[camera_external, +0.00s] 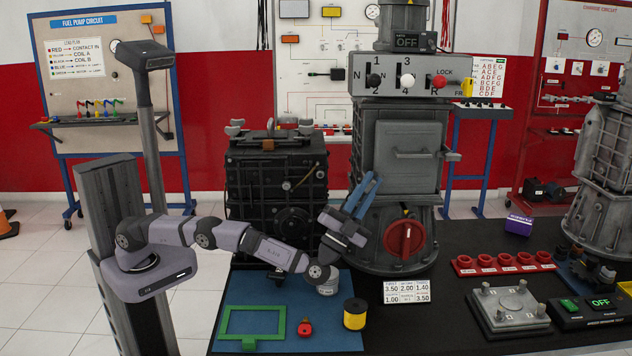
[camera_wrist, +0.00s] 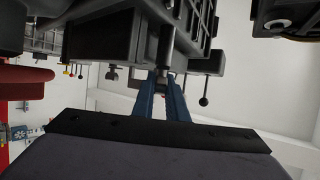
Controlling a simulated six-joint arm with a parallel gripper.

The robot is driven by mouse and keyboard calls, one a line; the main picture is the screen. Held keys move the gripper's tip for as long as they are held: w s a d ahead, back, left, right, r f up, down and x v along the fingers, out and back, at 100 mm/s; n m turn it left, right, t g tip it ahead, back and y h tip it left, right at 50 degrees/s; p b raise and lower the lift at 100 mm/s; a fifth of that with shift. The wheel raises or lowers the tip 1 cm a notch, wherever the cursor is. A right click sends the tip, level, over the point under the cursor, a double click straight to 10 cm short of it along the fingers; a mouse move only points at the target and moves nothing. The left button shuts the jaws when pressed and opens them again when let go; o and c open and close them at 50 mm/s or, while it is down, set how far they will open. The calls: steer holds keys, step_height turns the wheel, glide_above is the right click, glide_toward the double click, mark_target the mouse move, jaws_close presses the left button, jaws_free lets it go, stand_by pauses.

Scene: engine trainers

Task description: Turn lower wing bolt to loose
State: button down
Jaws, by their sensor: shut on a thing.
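My gripper (camera_external: 372,180) has blue fingers and reaches up to the lower left side of the grey machine (camera_external: 408,150) in the external view. In the wrist view the fingertips (camera_wrist: 164,76) are close together, shut on a small part at the lower end of a grey metal shaft (camera_wrist: 169,45). I take this part to be the lower wing bolt. It is mostly hidden by the fingers in both views, so its turn angle cannot be told.
A black engine block (camera_external: 278,180) stands left of my gripper. A red round knob (camera_external: 405,239) is on the machine below and right of the fingers. A blue mat (camera_external: 285,290) with a green frame (camera_external: 252,309) and a yellow spool (camera_external: 355,315) lies in front.

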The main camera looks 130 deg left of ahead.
steer(key=c, duration=1.8)
jaws_free()
steer(key=shift+o, duration=0.2)
steer(key=b+v, duration=0.1)
steer(key=v, duration=0.6)
steer(key=shift+f, duration=0.15)
steer(key=shift+d, duration=0.15)
